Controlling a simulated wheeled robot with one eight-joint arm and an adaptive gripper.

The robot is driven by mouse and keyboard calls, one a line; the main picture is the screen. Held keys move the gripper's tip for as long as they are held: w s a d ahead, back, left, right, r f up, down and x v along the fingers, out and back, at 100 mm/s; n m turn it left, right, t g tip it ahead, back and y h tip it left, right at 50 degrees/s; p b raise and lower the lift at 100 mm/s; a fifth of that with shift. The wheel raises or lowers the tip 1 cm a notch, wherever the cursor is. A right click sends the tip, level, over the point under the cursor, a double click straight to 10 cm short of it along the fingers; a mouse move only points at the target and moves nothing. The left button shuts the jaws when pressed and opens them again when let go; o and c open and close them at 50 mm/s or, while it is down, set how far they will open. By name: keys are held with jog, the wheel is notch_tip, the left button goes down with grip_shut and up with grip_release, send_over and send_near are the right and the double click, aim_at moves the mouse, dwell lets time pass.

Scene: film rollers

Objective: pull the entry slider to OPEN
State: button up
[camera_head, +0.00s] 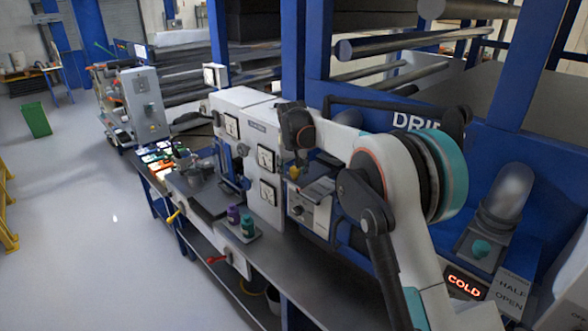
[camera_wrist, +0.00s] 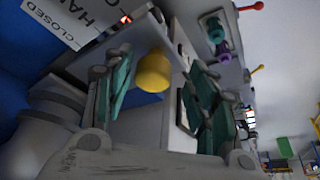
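A yellow knob (camera_wrist: 154,73) shows between my gripper's fingertips in the wrist view, with gaps visible on both sides. It is a small yellow spot (camera_head: 294,172) in the head view, by the light panel with a dial. My gripper (camera_wrist: 158,92) is open, its teal-padded fingers spread; in the head view it (camera_head: 298,158) is near the yellow knob, partly hidden by my arm. A sign (camera_head: 510,292) at the right reads HALF and OPEN; in the wrist view a sign (camera_wrist: 62,22) reads CLOSED. I cannot tell for certain which knob is the entry slider.
A teal knob (camera_head: 481,249) sits below a grey cylinder by a lit COLD display (camera_head: 465,284). Red (camera_head: 217,260) and yellow (camera_head: 173,216) handles stick out in front.

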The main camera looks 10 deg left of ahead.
jog(key=shift+w+d, duration=0.1)
jog(key=shift+d, duration=0.05)
jog(key=v, duration=1.2)
